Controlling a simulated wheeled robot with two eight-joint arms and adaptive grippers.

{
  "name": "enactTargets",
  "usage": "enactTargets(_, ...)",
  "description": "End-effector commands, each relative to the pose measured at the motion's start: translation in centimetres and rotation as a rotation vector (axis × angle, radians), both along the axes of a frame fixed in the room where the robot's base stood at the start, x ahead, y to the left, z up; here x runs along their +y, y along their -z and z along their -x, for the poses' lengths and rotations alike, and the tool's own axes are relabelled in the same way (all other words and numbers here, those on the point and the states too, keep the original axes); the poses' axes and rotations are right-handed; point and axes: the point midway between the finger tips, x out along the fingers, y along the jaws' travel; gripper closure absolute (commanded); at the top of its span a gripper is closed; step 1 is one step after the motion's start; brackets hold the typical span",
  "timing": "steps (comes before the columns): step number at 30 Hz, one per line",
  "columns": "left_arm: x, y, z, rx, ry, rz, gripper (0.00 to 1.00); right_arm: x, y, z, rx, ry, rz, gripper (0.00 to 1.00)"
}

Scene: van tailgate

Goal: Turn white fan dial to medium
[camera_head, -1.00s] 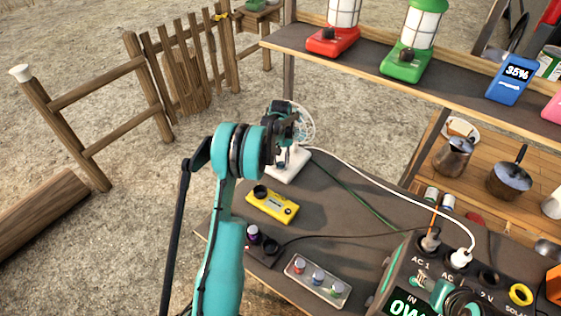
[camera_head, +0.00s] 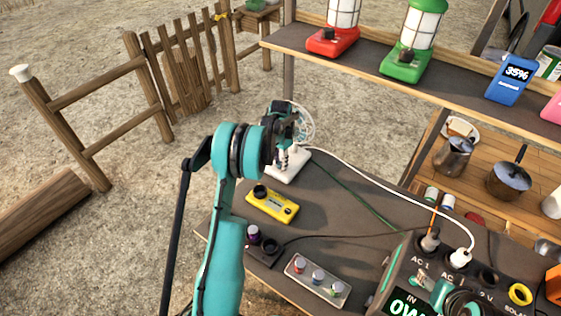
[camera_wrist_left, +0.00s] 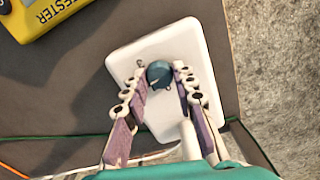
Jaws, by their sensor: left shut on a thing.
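The white fan stands at the far end of the dark table, its round cage (camera_head: 306,122) partly hidden behind my left wrist. Its white base (camera_head: 293,172) shows below the gripper. In the left wrist view the fan base (camera_wrist_left: 195,42) carries a round blue-grey dial (camera_wrist_left: 159,72). My left gripper (camera_head: 286,160) reaches down over the base. Its fingertips (camera_wrist_left: 160,76) are on both sides of the dial and shut on it. The dial's setting marks cannot be read. Teal and black parts at the lower right of the head view seem to be my right arm (camera_head: 440,292); its fingers are unclear.
A yellow tester (camera_head: 272,205) lies just in front of the fan. A strip with several knobs (camera_head: 317,281) and a power station (camera_head: 405,283) are nearer. A white cable (camera_head: 390,184) runs from the fan to the power station. A shelf with lanterns (camera_head: 405,62) hangs behind.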

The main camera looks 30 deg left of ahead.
Motion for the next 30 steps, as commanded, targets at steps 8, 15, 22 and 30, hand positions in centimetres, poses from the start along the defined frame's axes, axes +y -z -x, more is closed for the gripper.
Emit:
enactTargets(8, 0.01, 0.01, 0.0, 0.0, 0.121, 0.0, 1.0, 0.0, -0.01, 0.0, 0.0, 0.0, 0.0, 0.47)
enactTargets(15, 0.01, 0.01, 0.0, 0.0, 0.16, 0.0, 1.0, 0.0, -0.02, 0.0, 0.0, 0.0, 0.0, 0.47)
enactTargets(22, 0.01, 0.01, 0.0, 0.0, 0.163, 0.0, 1.0, 0.0, -0.02, 0.0, 0.0, 0.0, 0.0, 0.47)
enactTargets(30, 0.01, 0.01, 0.0, 0.0, 0.162, 0.0, 0.52, 0.0, -0.02, 0.0, 0.0, 0.0, 0.0, 0.47)
